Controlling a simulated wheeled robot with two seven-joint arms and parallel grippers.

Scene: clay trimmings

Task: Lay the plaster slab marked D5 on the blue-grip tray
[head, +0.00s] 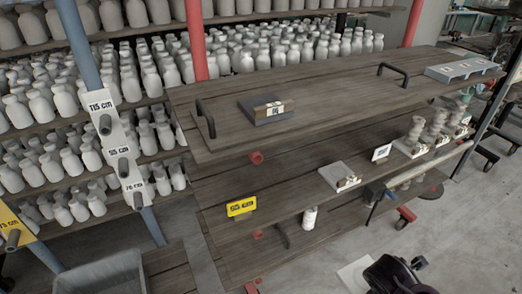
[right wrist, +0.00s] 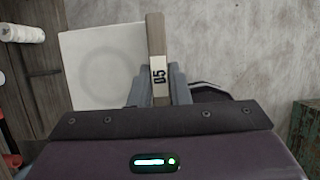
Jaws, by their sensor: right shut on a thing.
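The plaster slab marked D5 (right wrist: 100,70) is a pale square plate with a faint round ring. A brown-grey strip with a white D5 label runs along its right side in the right wrist view. My right gripper (right wrist: 158,92) is shut on that strip. In the head view the slab (head: 355,274) shows at the bottom, beside my dark right gripper (head: 386,283), in front of the shelves. A wooden board with dark handles (head: 320,105) forms the upper level. I cannot make out blue grips on any tray. My left gripper is not in view.
A dark slab (head: 263,112) with a labelled strip lies on the upper board. A paler slab (head: 338,174) and stacked grey pieces (head: 436,130) are on the level below. A yellow sign (head: 241,207) stands at its front. A grey bin (head: 100,278) sits at bottom left.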

